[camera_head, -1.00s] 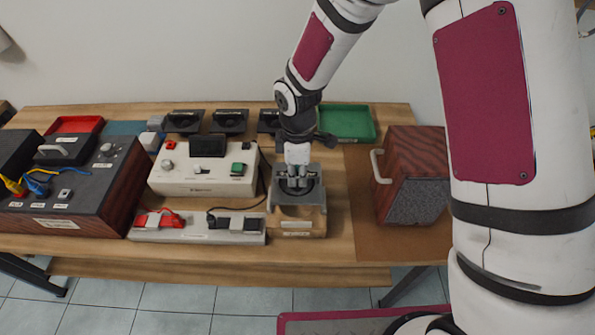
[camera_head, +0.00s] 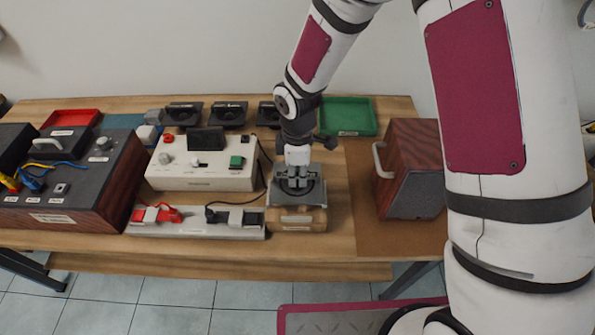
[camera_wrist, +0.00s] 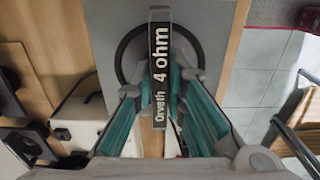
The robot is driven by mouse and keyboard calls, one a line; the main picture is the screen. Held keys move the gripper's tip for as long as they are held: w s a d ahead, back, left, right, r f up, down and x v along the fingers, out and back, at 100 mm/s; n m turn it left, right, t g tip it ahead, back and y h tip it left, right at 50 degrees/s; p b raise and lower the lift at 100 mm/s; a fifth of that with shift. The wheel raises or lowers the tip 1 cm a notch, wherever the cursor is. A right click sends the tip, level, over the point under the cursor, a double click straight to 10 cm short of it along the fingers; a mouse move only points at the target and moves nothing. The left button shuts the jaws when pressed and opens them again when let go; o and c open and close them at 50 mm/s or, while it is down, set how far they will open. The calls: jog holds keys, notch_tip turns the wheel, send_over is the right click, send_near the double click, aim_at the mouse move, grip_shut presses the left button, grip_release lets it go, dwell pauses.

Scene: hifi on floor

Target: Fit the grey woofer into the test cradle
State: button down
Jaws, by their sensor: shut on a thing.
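The grey woofer (camera_head: 316,204) lies flat over the test cradle (camera_head: 297,222), a wooden block with a pale front label. Its grey plate and dark ring show in the wrist view (camera_wrist: 215,32). My gripper (camera_head: 297,174) points straight down at the woofer's middle. In the wrist view my gripper (camera_wrist: 160,88) has its teal-padded fingers shut on the woofer's narrow dark bar, lettered "Orveth 4 ohm". The plate covers the cradle's top, so I cannot tell whether it is fully seated.
A cream tester (camera_head: 203,170) and a grey strip with red and black clips (camera_head: 240,232) stand close on the left. Black speaker units (camera_head: 229,115) and a green tray (camera_head: 348,116) are behind. A wooden speaker cabinet (camera_head: 409,168) stands right, with bare table between.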

aim_at(298, 183)
jog(key=shift+f, duration=0.2)
jog(key=shift+f+b, duration=0.4)
jog(key=shift+f, duration=0.35)
jog(key=shift+f+b, duration=0.3)
jog(key=shift+f, duration=0.35)
jog(key=shift+f+b, duration=0.45)
jog(key=shift+f, duration=0.6)
jog(key=shift+f, duration=0.1)
jog(key=c, duration=1.5)
grip_release()
jog(key=shift+c, duration=0.2)
notch_tip(298, 183, up, 12)
jog(key=shift+r, duration=0.1)
